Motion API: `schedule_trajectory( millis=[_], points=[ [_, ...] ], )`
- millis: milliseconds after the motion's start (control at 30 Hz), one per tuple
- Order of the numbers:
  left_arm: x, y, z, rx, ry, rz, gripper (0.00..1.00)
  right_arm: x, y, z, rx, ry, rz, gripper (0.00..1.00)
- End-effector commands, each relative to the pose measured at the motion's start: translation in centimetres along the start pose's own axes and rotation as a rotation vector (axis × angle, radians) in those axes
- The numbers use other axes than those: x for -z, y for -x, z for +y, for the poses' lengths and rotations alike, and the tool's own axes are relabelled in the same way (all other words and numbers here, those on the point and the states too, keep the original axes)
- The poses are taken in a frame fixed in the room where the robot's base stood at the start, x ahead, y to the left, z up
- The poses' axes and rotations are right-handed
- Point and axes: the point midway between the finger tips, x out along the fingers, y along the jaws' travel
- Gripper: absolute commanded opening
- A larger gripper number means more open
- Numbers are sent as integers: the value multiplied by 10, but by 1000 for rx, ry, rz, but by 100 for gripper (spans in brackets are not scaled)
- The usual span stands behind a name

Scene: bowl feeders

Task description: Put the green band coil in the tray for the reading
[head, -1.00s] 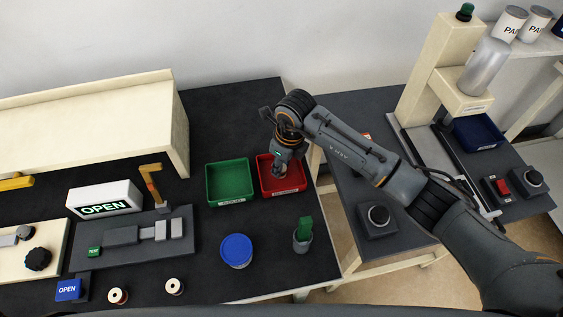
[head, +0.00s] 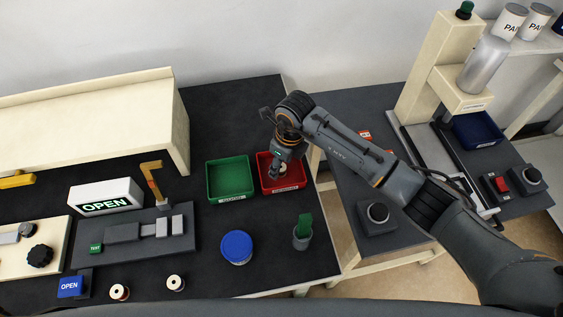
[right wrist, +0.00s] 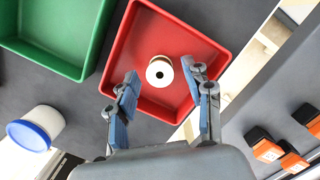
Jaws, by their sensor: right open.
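My right gripper (head: 282,162) is open above the red tray (head: 297,184). In the right wrist view its two fingertips (right wrist: 160,80) stand apart on either side of a coil, with a gap to it. Two more coils, one at left (head: 119,292) and one at right (head: 175,284), stand at the table's front. I cannot make out a green band on any coil. My left gripper is out of view.
A green tray (head: 250,193) sits left of the red one. A tester (head: 120,252) and an OPEN sign (head: 105,199) are at left. A side table with a press (head: 440,70) is at right.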

Motion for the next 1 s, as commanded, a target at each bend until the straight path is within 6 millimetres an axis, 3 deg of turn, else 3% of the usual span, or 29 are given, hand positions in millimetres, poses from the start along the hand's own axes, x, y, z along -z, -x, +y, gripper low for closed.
schedule_trajectory(
  millis=[500,700,1000],
  points=[
    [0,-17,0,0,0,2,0,0,99,-1,4,0,-3,51],
    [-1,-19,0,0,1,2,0,0,118,0,1,0,-1,51],
    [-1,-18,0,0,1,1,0,0,120,0,0,0,-1,51]
  ],
)
